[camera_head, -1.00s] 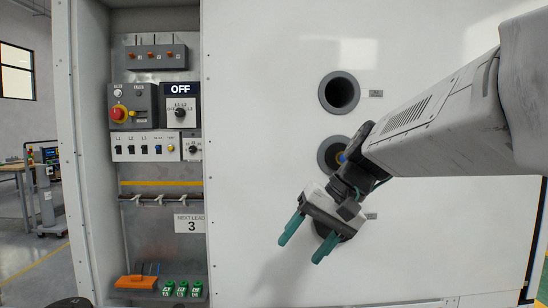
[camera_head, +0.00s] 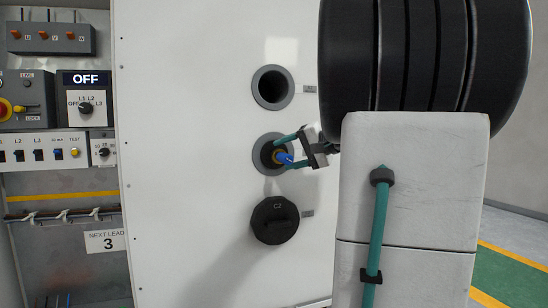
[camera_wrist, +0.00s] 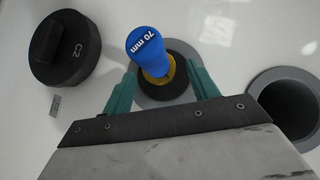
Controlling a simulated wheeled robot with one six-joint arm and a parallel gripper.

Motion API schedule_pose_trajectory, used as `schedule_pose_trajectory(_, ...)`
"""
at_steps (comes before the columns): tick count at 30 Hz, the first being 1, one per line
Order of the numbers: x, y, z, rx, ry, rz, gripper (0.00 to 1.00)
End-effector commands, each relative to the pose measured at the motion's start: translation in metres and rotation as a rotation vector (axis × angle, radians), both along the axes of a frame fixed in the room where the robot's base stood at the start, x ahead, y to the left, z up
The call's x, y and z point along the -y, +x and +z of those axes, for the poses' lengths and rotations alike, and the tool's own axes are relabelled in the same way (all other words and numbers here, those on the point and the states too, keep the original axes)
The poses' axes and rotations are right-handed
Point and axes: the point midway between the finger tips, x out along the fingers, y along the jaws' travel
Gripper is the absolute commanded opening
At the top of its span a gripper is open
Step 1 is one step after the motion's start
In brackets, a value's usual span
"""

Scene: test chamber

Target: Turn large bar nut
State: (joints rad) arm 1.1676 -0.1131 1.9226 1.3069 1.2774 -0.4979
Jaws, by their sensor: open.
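A blue piece marked "70 mm" (camera_wrist: 147,45) with a yellow collar (camera_wrist: 155,78) sticks out of the middle round grey port (camera_head: 259,155) on the white panel. The blue piece also shows in the head view (camera_head: 284,157). I cannot tell which part is the large bar nut; none is labelled so. My gripper (camera_wrist: 161,66) is open at the middle port, its teal fingers on either side of the yellow collar. In the head view, my gripper (camera_head: 278,155) reaches in from the right. Whether the fingers touch the collar is not clear.
A black round cap marked C2 (camera_head: 275,221) covers the lower port. The upper port (camera_head: 272,88) is an open hole. A recess with switches, an "OFF" selector (camera_head: 86,107) and a "NEXT LEAD 3" sign (camera_head: 105,241) lies at the left. My arm blocks the right side.

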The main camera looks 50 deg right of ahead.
Motion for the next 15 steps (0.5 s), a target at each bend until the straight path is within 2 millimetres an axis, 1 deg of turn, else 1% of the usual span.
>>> schedule_pose_trajectory(1, -0.002, 0.008, -0.003, -0.001, 0.001, 0.004, 0.59)
schedule_pose_trajectory(3, -0.003, 0.016, -0.006, -0.001, 0.001, 0.003, 0.59)
schedule_pose_trajectory(6, -0.004, 0.023, -0.009, -0.002, 0.001, 0.001, 0.59)
schedule_pose_trajectory(10, -0.004, 0.026, -0.010, -0.002, 0.000, -0.002, 0.59)
schedule_pose_trajectory(15, -0.003, 0.026, -0.010, -0.002, 0.000, -0.003, 0.59)
